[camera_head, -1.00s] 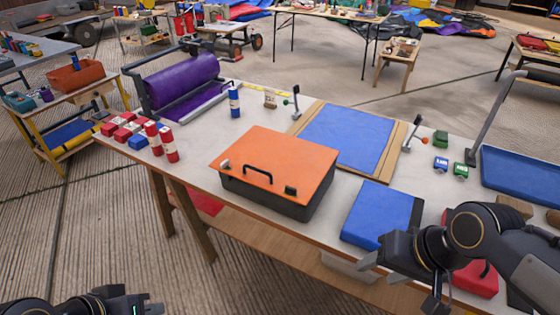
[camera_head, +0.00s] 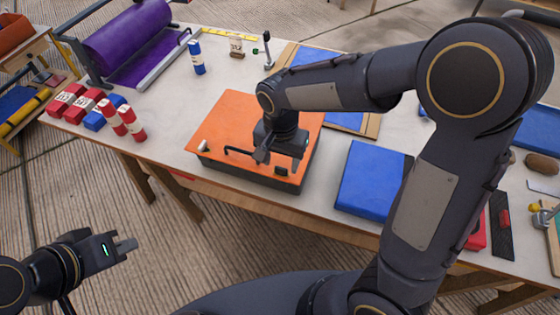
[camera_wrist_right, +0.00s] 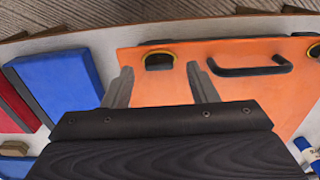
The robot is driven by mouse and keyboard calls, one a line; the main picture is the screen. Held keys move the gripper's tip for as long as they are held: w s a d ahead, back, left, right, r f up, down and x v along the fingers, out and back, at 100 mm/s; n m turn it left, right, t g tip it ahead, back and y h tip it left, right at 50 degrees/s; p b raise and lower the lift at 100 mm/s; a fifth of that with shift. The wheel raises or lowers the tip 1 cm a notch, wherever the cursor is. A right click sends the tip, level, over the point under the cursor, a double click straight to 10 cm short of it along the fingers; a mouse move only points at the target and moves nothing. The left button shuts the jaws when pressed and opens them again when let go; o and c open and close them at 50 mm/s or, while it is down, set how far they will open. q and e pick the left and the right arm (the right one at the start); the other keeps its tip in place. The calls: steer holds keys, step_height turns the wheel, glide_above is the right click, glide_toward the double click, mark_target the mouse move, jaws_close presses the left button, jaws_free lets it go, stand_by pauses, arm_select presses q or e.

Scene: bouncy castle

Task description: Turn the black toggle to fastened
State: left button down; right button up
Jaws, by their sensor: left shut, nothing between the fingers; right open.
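The black toggle (camera_head: 281,170) sits on the front edge of the orange lid (camera_head: 225,115) of a black case, right of the black handle (camera_head: 238,151). It also shows in the right wrist view as a dark block (camera_wrist_right: 158,61) with a brass-coloured curved piece. My right gripper (camera_head: 283,153) is open and empty, just above the lid. In the right wrist view its two fingers (camera_wrist_right: 162,88) lie on either side of the toggle, a little short of it; contact cannot be told. My left gripper (camera_head: 127,245) is shut and empty, off the table at lower left.
A second, pale latch (camera_head: 203,147) is left of the handle. A blue case (camera_head: 366,178) stands right of the orange one. Red and blue rolls (camera_head: 133,125) stand at left, with a purple roller (camera_head: 128,32) behind. Bare tabletop lies behind the rolls.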

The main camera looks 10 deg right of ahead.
steer(key=shift+f, duration=0.95)
steer(key=c, duration=1)
